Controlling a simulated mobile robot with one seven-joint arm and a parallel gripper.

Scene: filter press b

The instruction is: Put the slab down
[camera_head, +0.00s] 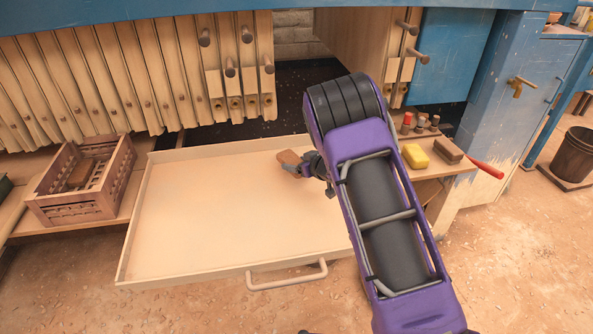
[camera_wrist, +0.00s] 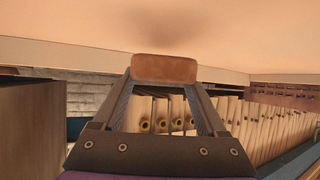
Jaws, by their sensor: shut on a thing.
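My gripper (camera_head: 303,166) is shut on a brown slab (camera_head: 288,157), which sticks out to the left of the fingertips. The slab also shows in the wrist view (camera_wrist: 164,68), held across the two fingertips. In the head view the slab appears over the back right part of a wide, shallow pale tray (camera_head: 200,222), whose floor looks bare. How far the slab is above the tray floor cannot be told. My purple arm hides the tray's right side.
A slatted wooden crate (camera_head: 62,207) with brown pieces inside stands left of the tray. A handle (camera_head: 287,279) is on the tray's front. Upright pale plates (camera_head: 130,75) hang behind. On a right-hand bench lie a yellow block (camera_head: 415,156), a brown block (camera_head: 448,151) and a red-handled tool (camera_head: 487,169).

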